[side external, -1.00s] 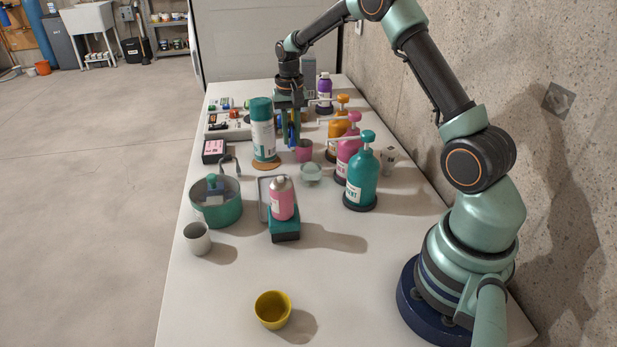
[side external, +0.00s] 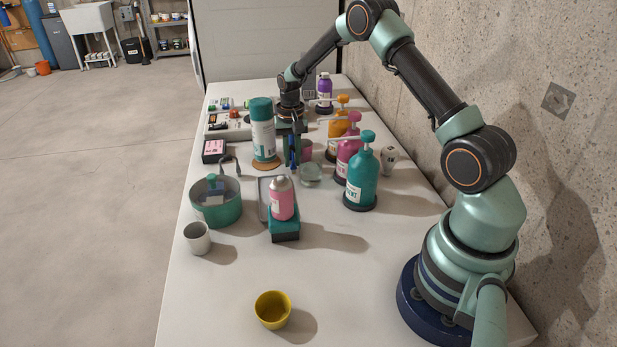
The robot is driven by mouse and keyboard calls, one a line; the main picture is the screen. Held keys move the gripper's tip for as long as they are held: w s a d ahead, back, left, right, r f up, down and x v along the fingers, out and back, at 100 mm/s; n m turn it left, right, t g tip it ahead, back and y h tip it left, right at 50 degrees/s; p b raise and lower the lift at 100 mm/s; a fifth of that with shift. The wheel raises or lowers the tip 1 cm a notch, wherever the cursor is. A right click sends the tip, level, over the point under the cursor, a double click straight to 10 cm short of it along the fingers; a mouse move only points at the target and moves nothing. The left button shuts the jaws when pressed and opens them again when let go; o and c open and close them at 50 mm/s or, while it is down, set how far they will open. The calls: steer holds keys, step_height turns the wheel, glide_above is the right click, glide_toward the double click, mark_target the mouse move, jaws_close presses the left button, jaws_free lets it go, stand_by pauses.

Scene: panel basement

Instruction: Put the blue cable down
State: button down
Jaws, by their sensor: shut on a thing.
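My gripper (side external: 294,158) points down over the far half of the table, right of the teal-and-white spray can (side external: 262,135). It is shut on the blue cable (side external: 288,157), a small strip of blue at its fingertips. The fingers hide much of the cable. I cannot tell whether the cable touches the table.
A pink cup (side external: 306,150) is partly hidden just behind the fingers, and a small glass bowl (side external: 310,174) is close in front. Teal (side external: 362,178), pink (side external: 347,150) and orange pump bottles stand to the right. A green pot (side external: 216,203) is to the left. The near table is mostly clear.

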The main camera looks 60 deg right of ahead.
steer(key=c, duration=0.8)
jaws_free()
